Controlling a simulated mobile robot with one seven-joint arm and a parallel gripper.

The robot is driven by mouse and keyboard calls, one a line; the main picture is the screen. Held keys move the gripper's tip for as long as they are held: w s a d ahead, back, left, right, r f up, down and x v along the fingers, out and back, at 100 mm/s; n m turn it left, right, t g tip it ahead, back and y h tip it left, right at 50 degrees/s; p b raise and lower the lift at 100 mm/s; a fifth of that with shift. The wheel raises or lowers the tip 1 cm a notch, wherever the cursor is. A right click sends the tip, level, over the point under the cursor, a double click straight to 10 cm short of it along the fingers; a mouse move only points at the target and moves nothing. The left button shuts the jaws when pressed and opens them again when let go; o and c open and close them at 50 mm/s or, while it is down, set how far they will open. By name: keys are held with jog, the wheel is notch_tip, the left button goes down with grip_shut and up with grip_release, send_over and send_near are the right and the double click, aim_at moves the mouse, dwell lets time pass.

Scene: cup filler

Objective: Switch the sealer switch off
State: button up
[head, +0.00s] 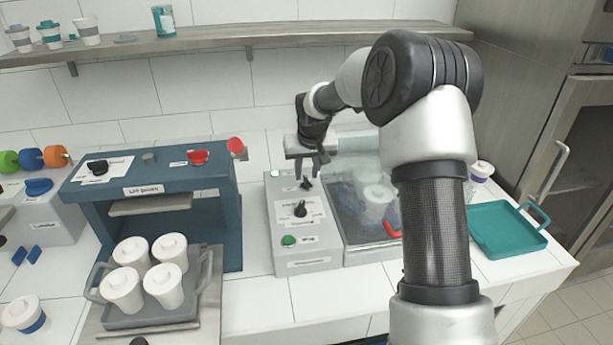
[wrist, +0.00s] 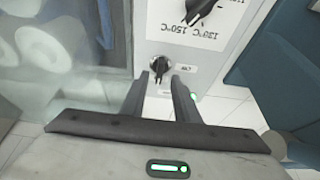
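The sealer (head: 320,262) is a grey box with a sloped control panel, left of a clear-covered chamber. Its small black switch knob (head: 306,184) is near the panel's top, and it also shows in the wrist view (wrist: 160,67). My gripper (head: 316,163) is above the panel's top end, pointing down. In the wrist view, my gripper's two dark fingers (wrist: 163,82) are apart with nothing between them, and their tips are just short of the knob. I cannot tell whether they touch it. A small green light (wrist: 193,97) shows beside one finger.
A larger black temperature dial (head: 300,209) and a green button (head: 288,240) are lower on the panel. The clear-covered chamber (head: 352,215) with lidded cups is to the right. The blue lid press (head: 150,222) stands to the left. A teal tray (head: 497,237) is far right.

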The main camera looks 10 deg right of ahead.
aim_at(306, 181)
jog(key=shift+x, duration=1.2)
grip_shut()
